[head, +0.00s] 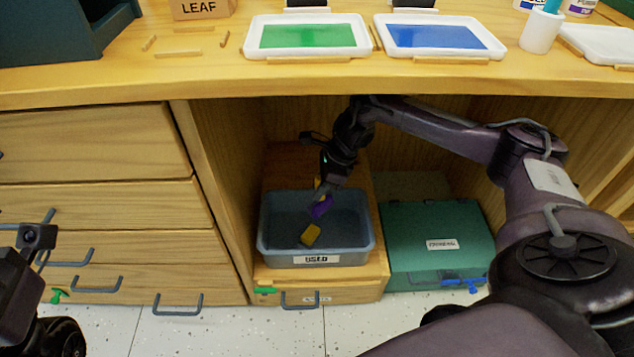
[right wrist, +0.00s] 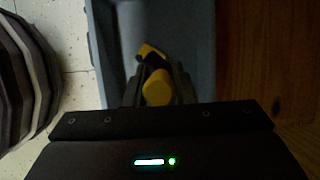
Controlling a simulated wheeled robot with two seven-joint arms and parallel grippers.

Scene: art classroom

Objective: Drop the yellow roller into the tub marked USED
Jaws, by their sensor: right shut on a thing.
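The yellow roller (head: 310,236) is held head-down over the grey-blue tub marked USED (head: 315,260), within its rim outline. I cannot tell if it touches the tub floor. My right gripper (head: 320,202) reaches under the counter and is shut on the roller's handle; a purple patch shows at the fingertips. In the right wrist view, the yellow handle end (right wrist: 157,88) sits between the dark fingers, with the roller's yellow head beyond, over the tub (right wrist: 112,60). Part of my left arm is at the lower left edge; its fingers cannot be made out.
The tub stands on a low wooden drawer unit (head: 372,290) under the counter (head: 200,82). A teal labelled case (head: 437,225) is close on its right. A cabinet of drawers (head: 95,145) is on the left. Green and blue paint trays (head: 308,52) (head: 440,52) are on the counter.

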